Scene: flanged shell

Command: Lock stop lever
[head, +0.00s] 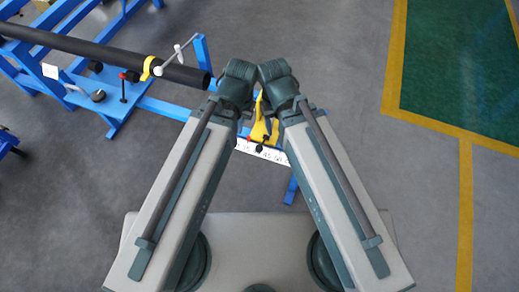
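My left arm (180,190) and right arm (335,190) reach forward side by side, and their dark wrists nearly meet. Dark parts of my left gripper (244,122) and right gripper (275,122) show just below the wrists; their fingertips are hidden. Between them is a yellow part (261,128) on the blue frame, with a small black knob (259,148) at its lower end. I cannot tell whether this is the stop lever or whether either gripper touches it. A white scale strip (262,152) runs beneath it.
A long black pipe (110,55) lies on the blue frame (165,108) at left, its open end near my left wrist. A yellow clamp (148,68), a grey lever (178,52) and a red-knobbed lever (123,88) stand along it. The grey floor at right is clear.

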